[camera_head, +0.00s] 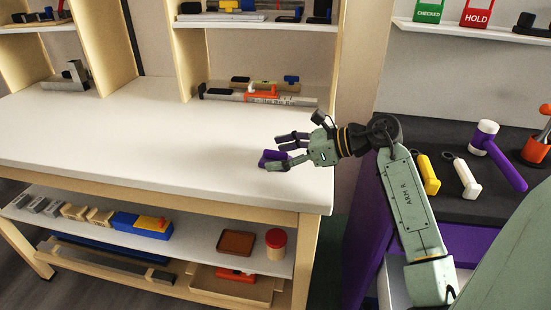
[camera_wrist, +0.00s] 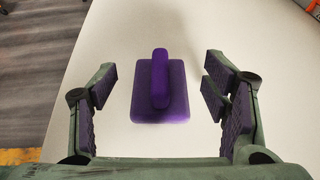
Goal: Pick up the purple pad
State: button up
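The purple pad (camera_wrist: 160,103) lies flat on the white tabletop. It has a square base with a raised rounded bar along its middle. In the head view the pad (camera_head: 272,155) is near the table's right end, partly hidden by my gripper (camera_head: 282,151). In the wrist view my gripper (camera_wrist: 160,92) is open, with purple-lined fingers on the left and right of the pad. A gap of bare table shows between the pad and the fingers on both sides.
The white table (camera_head: 130,135) is mostly clear around the pad. Shelves with tools (camera_head: 262,94) stand behind it. A lower shelf holds a red-lidded jar (camera_head: 276,244) and a blue box (camera_head: 142,226). A dark bench at right carries a purple-handled mallet (camera_head: 497,155).

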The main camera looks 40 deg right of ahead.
jog(key=c, duration=1.6)
jog(key=shift+o, duration=0.2)
jog(key=shift+r, duration=0.1)
